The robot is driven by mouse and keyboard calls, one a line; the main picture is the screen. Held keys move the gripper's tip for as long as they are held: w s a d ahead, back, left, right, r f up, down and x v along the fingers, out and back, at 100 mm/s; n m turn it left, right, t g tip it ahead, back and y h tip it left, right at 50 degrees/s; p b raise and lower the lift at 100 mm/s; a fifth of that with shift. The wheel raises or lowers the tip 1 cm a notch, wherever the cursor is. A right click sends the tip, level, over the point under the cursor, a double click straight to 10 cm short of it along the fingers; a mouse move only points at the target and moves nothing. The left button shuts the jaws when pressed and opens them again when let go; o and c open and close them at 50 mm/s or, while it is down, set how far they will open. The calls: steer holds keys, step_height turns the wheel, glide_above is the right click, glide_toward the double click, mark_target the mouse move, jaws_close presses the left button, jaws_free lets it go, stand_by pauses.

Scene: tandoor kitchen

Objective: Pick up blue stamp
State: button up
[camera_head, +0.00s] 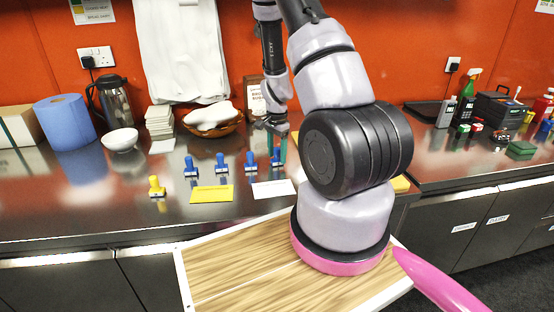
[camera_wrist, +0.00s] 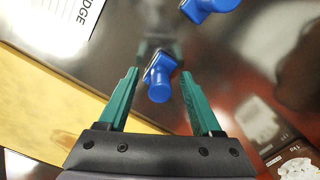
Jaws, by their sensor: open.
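Several blue stamps stand in a row on the steel counter (camera_head: 120,208) in the head view. The rightmost blue stamp (camera_head: 276,158) is right by my gripper (camera_head: 282,150), which points down over it. In the wrist view, a blue stamp (camera_wrist: 158,82) lies between the two green fingers of my open gripper (camera_wrist: 159,75), with gaps on both sides. Another blue stamp (camera_wrist: 212,5) shows at the top edge of the wrist view. Whether the fingertips are level with the near stamp's handle is hard to tell.
A yellow stamp (camera_head: 157,187) stands left of the row. A yellow card (camera_head: 212,194) and a white card (camera_head: 273,189) lie in front. A basket (camera_head: 212,128) and a brown-and-white package (camera_head: 255,98) stand behind. A wooden board (camera_head: 240,275) is at the front.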

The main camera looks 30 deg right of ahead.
jaws_close()
